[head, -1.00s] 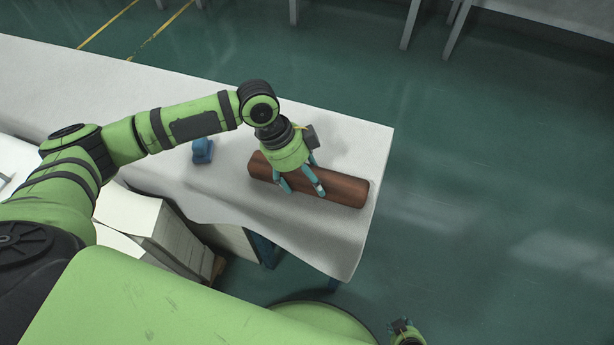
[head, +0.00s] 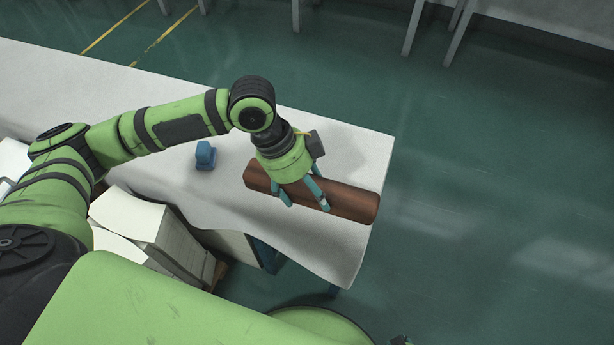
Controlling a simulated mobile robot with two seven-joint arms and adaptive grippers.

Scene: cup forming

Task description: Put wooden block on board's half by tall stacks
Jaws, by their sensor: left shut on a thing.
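The wooden block (head: 347,201) is a long reddish-brown bar with rounded edges. My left gripper (head: 304,202) is shut on it near its middle, with its teal fingers across the bar. The bar appears to be held just above the right end of the white-covered table (head: 225,205), with its right end close to the table's edge. Tall white stacks (head: 150,220) stand beside the table at the lower left, partly hidden by my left arm. I cannot make out the board. Only a sliver of my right gripper (head: 401,341) shows at the bottom edge.
A small blue object (head: 205,155) lies on the table, left of the bar. The far left of the table is clear. Open green floor (head: 490,210) lies to the right. Grey tables (head: 540,22) stand at the top right.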

